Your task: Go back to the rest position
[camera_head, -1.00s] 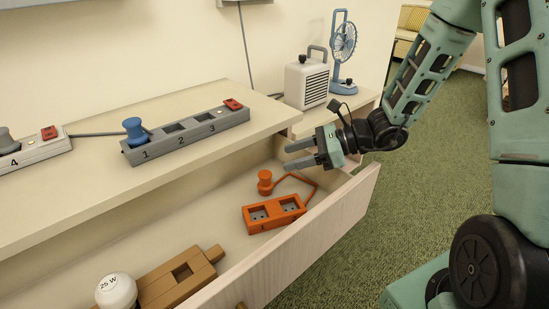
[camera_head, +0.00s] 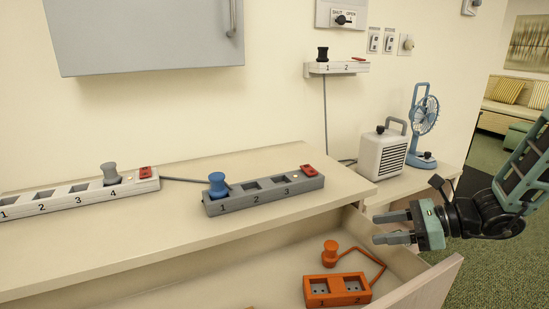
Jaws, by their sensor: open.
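My gripper (camera_head: 392,227) is at the right, above the right end of the open drawer (camera_head: 437,279). Its two fingers point left, apart, with nothing between them. Below and to its left, an orange power strip (camera_head: 337,290) with two sockets lies in the drawer. An orange plug (camera_head: 330,254) stands behind the strip, joined to an orange cord. The gripper is clear of both.
On the counter are a white strip (camera_head: 75,194) with a grey plug in socket 4 and a grey strip (camera_head: 262,193) with a blue plug in socket 1. A heater (camera_head: 383,154) and fan (camera_head: 424,118) stand at right. A wall cabinet (camera_head: 145,30) hangs above.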

